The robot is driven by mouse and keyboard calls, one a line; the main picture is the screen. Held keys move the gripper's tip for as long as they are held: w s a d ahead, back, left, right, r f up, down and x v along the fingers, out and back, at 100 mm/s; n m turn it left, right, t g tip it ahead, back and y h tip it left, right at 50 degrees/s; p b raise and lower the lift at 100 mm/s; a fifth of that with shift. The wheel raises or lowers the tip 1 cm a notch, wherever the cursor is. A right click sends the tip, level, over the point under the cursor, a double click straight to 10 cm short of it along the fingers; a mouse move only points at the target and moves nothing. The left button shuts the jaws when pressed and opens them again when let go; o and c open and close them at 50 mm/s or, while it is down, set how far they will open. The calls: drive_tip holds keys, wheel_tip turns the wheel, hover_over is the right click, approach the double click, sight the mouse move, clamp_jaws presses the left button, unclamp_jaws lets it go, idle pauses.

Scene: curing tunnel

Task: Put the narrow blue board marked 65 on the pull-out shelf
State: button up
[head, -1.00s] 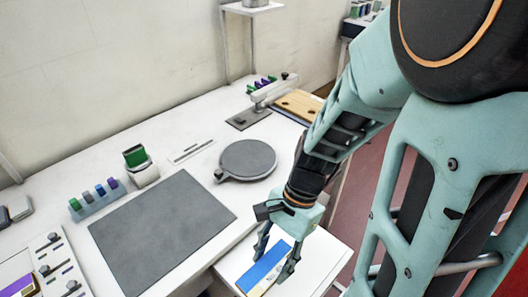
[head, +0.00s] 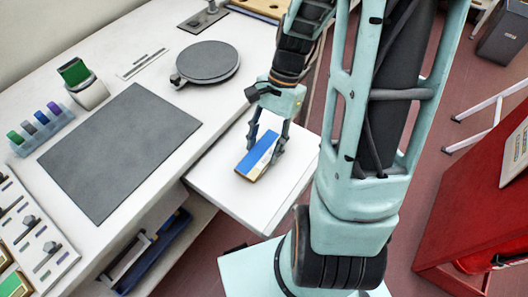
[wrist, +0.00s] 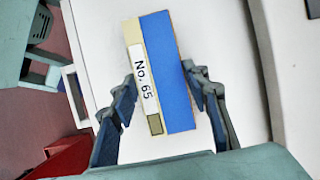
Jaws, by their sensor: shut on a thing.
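The narrow blue board (head: 258,152) has a pale strip along one side, and its label reads "No. 65" in the wrist view (wrist: 172,75). My gripper (head: 265,150) points down with a finger on each side of the board and is shut on it; both fingers also show in the wrist view (wrist: 165,100). The board is over the white pull-out shelf (head: 213,172), which juts out from the bench front. I cannot tell whether the board touches the shelf or is held just above it.
A grey mat (head: 120,150) and a round dark turntable (head: 208,62) lie on the white bench. A rack of coloured pieces (head: 40,128) stands at the left. A blue tray (head: 160,250) is under the bench. A red cabinet (head: 470,200) stands at the right. The shelf around the board is clear.

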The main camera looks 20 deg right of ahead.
drive_tip(key=shift+f, duration=0.6)
drive_tip(key=shift+f, duration=0.2)
drive_tip(key=o, duration=1.2)
drive_tip(key=shift+c, duration=0.2)
drive_tip(key=p+v, duration=0.1)
drive_tip(key=v, duration=1.1)
drive_tip(key=shift+r+p, duration=0.25)
drive_tip(key=shift+p, duration=0.1)
